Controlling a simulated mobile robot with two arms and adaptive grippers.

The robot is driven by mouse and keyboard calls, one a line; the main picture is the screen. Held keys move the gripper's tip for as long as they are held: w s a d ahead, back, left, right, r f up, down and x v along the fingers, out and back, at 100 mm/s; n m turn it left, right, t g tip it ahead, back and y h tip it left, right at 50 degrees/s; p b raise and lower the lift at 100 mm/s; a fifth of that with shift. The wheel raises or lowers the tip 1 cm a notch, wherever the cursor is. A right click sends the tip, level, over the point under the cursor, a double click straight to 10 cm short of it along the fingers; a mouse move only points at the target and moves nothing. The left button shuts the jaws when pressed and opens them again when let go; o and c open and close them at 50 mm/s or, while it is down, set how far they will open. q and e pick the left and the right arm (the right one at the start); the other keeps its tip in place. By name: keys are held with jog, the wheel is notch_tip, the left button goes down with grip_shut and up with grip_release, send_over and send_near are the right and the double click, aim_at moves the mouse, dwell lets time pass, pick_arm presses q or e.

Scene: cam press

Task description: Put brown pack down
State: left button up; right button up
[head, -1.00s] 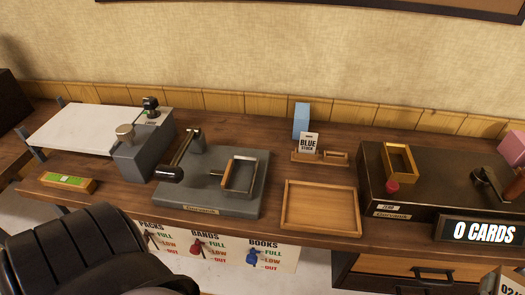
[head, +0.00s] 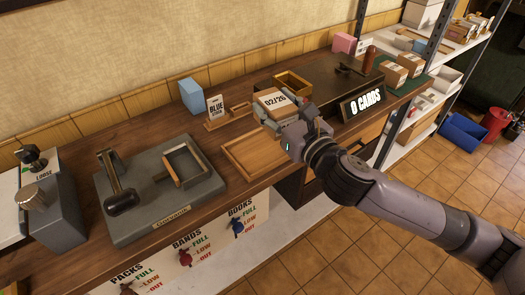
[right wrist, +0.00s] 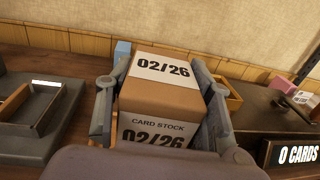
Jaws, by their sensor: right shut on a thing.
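The brown pack (head: 271,103) carries a white "02/26" label. It also fills the middle of the right wrist view (right wrist: 165,96), where a "CARD STOCK" label shows on its near face. My right gripper (head: 280,117) is shut on the pack, with one finger along each side. It holds the pack over the counter, near the right end of the shallow wooden tray (head: 236,164). I cannot tell the height exactly. The pack's underside is hidden. My left gripper is not in view.
The grey press (head: 150,215) with a lever stands left of the tray. A blue block (head: 191,95) and a "BLUE STOCK" card (head: 215,111) stand behind. The "0 CARDS" sign (head: 363,97) is at right, with more brown packs (head: 409,64) on a green mat beyond.

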jog(key=w+a+r+n+g+y, duration=0.1)
jog(key=w+a+r+y, duration=0.1)
jog(key=w+a+r, duration=0.3)
jog(key=b, duration=0.4)
send_over(263, 150)
notch_tip(263, 150, down, 14)
jog(key=shift+r, duration=0.1)
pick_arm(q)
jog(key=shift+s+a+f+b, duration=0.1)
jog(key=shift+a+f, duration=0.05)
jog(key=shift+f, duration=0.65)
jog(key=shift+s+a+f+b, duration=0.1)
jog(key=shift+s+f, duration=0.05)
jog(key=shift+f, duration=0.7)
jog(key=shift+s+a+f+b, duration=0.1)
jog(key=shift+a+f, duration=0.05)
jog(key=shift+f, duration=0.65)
pick_arm(e)
jog(key=shift+f, duration=2.15)
jog(key=o, duration=1.4)
jog(key=shift+f, duration=0.15)
